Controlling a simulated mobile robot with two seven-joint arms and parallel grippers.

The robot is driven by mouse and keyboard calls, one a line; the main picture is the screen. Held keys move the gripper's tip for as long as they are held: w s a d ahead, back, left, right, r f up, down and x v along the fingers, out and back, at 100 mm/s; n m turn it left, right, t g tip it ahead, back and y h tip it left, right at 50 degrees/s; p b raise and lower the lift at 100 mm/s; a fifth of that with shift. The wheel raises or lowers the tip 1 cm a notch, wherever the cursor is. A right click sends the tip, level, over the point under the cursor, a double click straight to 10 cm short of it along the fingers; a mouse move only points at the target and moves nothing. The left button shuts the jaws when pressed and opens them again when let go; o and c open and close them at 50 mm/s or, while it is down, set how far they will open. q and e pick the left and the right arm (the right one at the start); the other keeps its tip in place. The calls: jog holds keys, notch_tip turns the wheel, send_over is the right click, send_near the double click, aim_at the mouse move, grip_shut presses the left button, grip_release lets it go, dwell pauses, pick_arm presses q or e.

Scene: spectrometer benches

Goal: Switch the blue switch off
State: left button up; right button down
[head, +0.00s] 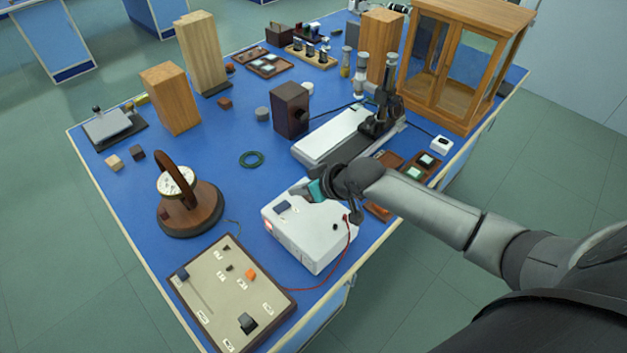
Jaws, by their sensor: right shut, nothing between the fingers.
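A white box (318,240) stands near the front right of the blue table. A dark blue switch (283,207) sits on its top, near the left end; I cannot tell which way it is tipped. A small reddish light (268,226) shows on the box's left side. My right gripper (303,190) is shut and empty, at the back edge of the box, just right of and behind the switch. I cannot tell whether it touches the box. A second dark blue piece (182,273) sits on the beige panel. My left gripper is not in view.
The beige panel (215,285) with small orange and black parts lies at the front, joined to the box by a red wire (335,275). A round wooden instrument (190,210) stands left. A white instrument (332,135) and wooden cabinet (460,60) stand behind. Bare table surrounds a green ring (241,162).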

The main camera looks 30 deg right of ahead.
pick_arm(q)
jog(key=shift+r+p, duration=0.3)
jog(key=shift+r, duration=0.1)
pick_arm(e)
jog(key=shift+v, duration=2.8)
